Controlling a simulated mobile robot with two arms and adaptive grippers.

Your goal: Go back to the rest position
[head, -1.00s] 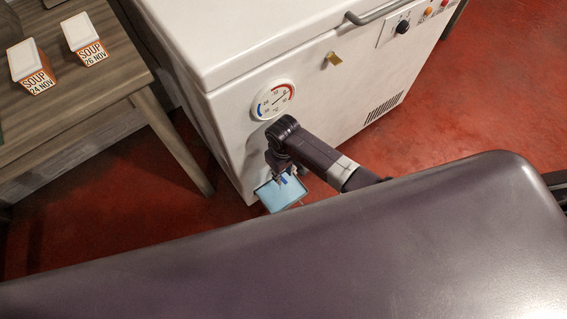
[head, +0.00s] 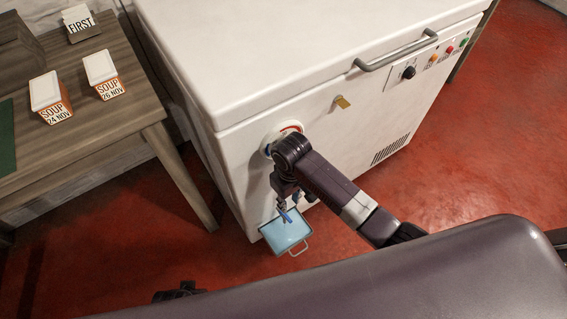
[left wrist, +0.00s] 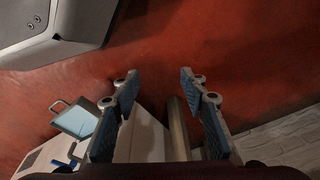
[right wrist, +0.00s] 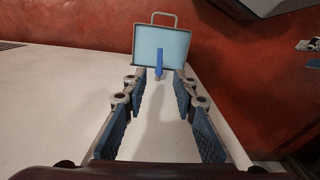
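My right gripper (head: 291,207) hangs in front of the white chest freezer (head: 260,85), above a pale blue tray (head: 284,236) with a wire handle. In the right wrist view its fingers (right wrist: 160,88) are spread and empty. The tray (right wrist: 178,42) lies beyond the fingertips, with a small blue piece (right wrist: 158,63) in front of it. My left gripper (left wrist: 158,75) is open and empty over red floor in the left wrist view. In the head view only a dark part of what seems my left arm shows at the bottom edge.
Red floor (head: 100,230) is open in front.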

